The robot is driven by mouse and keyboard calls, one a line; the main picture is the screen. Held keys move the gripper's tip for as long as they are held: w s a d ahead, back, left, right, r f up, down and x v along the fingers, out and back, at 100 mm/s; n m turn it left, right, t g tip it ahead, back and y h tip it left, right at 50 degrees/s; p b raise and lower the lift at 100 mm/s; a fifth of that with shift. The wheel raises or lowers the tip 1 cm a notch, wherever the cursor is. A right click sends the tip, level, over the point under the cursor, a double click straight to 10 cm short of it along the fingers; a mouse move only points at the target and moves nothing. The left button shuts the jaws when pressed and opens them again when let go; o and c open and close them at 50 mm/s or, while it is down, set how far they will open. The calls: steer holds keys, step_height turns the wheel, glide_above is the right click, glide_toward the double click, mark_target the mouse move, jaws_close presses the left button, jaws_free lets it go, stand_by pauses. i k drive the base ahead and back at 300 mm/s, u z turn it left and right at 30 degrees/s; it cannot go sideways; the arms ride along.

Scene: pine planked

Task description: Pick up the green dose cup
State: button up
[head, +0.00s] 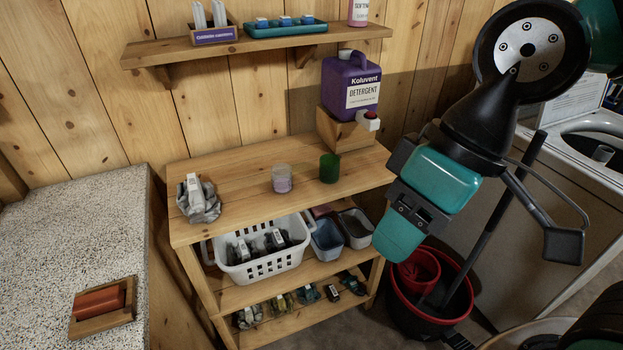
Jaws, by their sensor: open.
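The green dose cup (329,168) stands upright on the top of the wooden shelf table (240,168), right of its middle. A clear, pinkish cup (282,178) stands just left of it, apart from it. My gripper (398,240) is in the head view, to the right of the table and nearer the camera, pointing down and left. It is open and apart from the green cup. The fingers overlap in this view, so the gap between them is hard to see.
A purple detergent jug (350,88) rests on a wooden stand behind the green cup. A grey bundle with a white label (198,199) lies at the table's left. A white basket (262,265) and bins fill the shelf below.

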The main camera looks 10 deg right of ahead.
mark_target(329, 169)
steer(key=u, duration=0.85)
steer(key=i, duration=0.6)
steer(key=z, duration=0.55)
